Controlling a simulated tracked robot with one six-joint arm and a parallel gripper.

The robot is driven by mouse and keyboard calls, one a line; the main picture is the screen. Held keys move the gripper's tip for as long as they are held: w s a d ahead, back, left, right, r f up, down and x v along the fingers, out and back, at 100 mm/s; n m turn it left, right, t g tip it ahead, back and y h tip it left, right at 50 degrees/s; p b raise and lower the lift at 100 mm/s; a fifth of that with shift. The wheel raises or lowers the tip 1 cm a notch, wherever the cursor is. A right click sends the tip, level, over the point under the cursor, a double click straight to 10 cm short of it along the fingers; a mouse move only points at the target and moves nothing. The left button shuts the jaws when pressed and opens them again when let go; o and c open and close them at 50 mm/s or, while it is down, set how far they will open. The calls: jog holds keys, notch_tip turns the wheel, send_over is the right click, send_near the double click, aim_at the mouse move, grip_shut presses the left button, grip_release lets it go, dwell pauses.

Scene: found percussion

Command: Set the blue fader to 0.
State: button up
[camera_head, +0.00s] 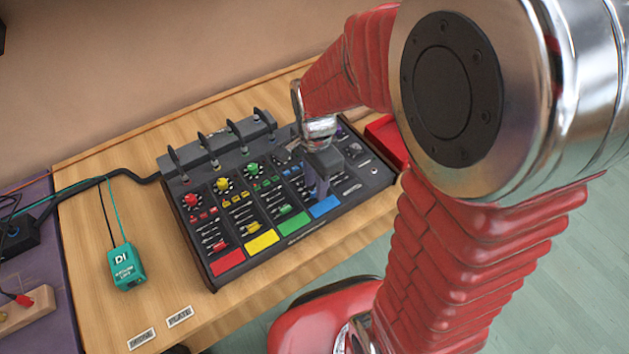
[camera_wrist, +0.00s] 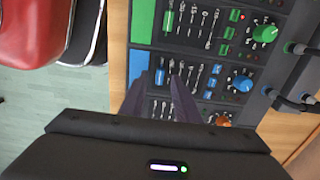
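The mixer (camera_head: 213,270) lies on the wooden table, with red, yellow, green and blue channels. The blue fader (camera_wrist: 160,76) shows in the wrist view as a small blue cap close to the blue pad (camera_wrist: 139,64), which is also in the head view (camera_head: 325,207). My gripper (camera_head: 318,190) points down over the blue channel and hides the blue fader in the head view. In the wrist view my gripper (camera_wrist: 157,82) has its two dark fingers apart, one on each side of the blue cap in the picture. Contact cannot be told.
The green fader (camera_wrist: 168,20) and blue knob (camera_wrist: 243,84) are close by. Black cable plugs (camera_head: 208,150) stand along the mixer's back edge. A teal DI box (camera_head: 127,267) lies to the left, with bare table between. A red object (camera_head: 386,138) is at the mixer's right.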

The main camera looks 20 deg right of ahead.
jog(key=shift+f, duration=0.65)
jog(key=shift+c, duration=0.4)
grip_shut()
